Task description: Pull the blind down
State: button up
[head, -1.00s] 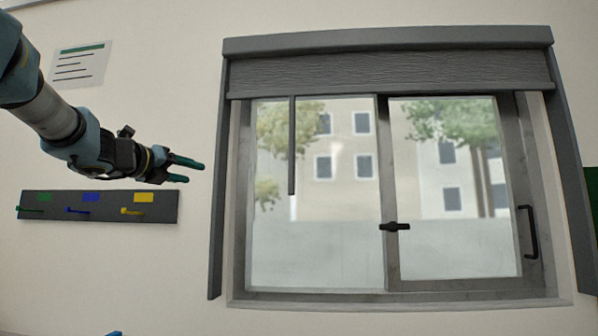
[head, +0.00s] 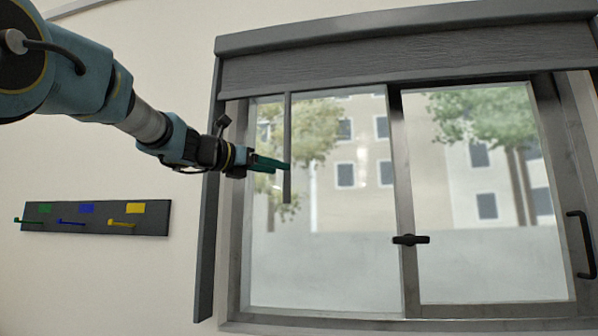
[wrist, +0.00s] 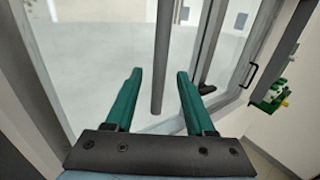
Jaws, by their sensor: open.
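The grey blind (head: 400,68) is rolled up at the top of the window, with only a short band of it showing. A thin grey rod (head: 287,150) hangs from its left part in front of the left pane. My gripper (head: 285,165) has green fingers and is at the rod's lower half, coming from the left. In the wrist view, my gripper (wrist: 158,75) is open, and the rod (wrist: 161,60) shows between the two fingers' lines, beyond or between their tips. I cannot tell whether it touches either finger.
A black latch (head: 410,240) is on the middle post and a black handle (head: 580,245) at the right. A hook board (head: 95,228) hangs on the left wall. A green thing (wrist: 268,92) shows at right in the wrist view.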

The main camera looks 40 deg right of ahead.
jog(key=d+p, duration=0.2)
jog(key=d, duration=0.6)
jog(key=shift+a, duration=0.1)
grip_shut()
dwell(1.2)
